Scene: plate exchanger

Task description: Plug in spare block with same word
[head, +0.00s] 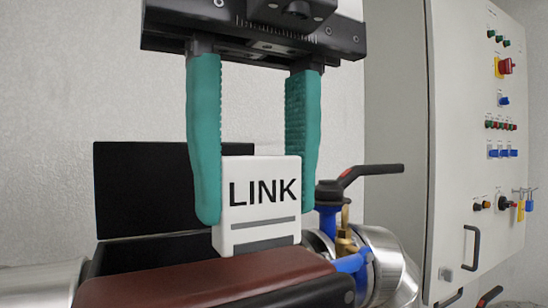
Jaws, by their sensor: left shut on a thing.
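My left gripper (254,178) hangs from the top of the head view, its two teal fingers pointing down. It is shut on a white block (259,222) that bears the word LINK in black over a grey stripe. The block is upright between the fingers. Its lower edge shows just above and behind a brown-red surface (200,280); I cannot tell whether it touches anything. An open black box (150,250) with a raised black lid (140,190) is behind and to the left of the block. My right gripper is not in view.
A valve with a black lever (360,172) and blue and brass fittings stands right of the block, beside a silver pipe (395,262). A white control cabinet (455,130) with buttons, switches and padlocks stands at the right. The wall behind is plain.

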